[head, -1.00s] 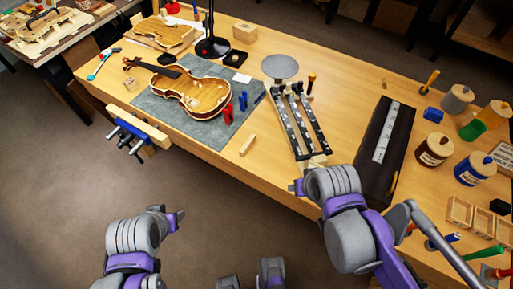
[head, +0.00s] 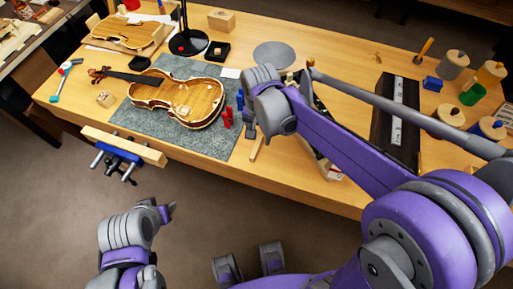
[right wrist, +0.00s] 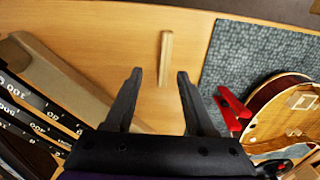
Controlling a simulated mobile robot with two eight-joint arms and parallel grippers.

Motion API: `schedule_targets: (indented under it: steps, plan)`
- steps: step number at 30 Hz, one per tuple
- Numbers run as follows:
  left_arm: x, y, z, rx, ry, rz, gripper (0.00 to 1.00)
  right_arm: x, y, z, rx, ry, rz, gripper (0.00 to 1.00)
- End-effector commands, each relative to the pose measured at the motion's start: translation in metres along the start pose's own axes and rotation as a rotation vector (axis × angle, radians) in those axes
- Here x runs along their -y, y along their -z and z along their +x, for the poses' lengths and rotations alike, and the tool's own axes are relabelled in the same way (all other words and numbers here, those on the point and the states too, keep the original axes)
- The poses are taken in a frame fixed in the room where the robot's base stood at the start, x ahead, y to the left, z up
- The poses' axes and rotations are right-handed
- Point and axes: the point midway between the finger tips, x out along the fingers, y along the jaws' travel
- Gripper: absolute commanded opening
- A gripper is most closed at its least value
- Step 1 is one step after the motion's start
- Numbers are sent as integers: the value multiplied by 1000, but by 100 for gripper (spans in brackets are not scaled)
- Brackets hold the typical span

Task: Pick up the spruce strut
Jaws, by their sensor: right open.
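The spruce strut, a short pale wooden bar (head: 257,146), lies on the bench top near its front edge. In the right wrist view the strut (right wrist: 166,58) lies roughly lengthwise, beyond and between the fingertips. My right gripper (head: 246,118) is over the bench just beside the strut in the head view. In the right wrist view my right gripper (right wrist: 160,74) is open with nothing between its fingers. My left gripper (head: 168,212) is off the front of the bench, low in the picture, and its jaw opening is unclear.
A violin (head: 178,98) lies on a grey mat (head: 205,142) left of the strut. Red clamps (right wrist: 230,108) stand by the mat's edge, near the right finger. Black marked bars (right wrist: 40,125) lie at the other side. A vise (head: 118,155) projects from the bench front.

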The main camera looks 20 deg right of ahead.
Motion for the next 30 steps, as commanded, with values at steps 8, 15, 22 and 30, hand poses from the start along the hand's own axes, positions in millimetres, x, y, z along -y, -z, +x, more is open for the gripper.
schedule_targets:
  steps: [8,15,22,30]
  plan:
    - [0,-1,2,1,0,0,50,7,0,32,-1,0,-1,55]
    - [0,-2,3,1,0,0,50,8,0,55,-1,1,0,55]
    - [0,-2,3,1,0,0,50,7,0,55,-1,1,-1,51]
    - [0,-2,3,1,0,0,50,7,0,55,-1,1,-1,3]
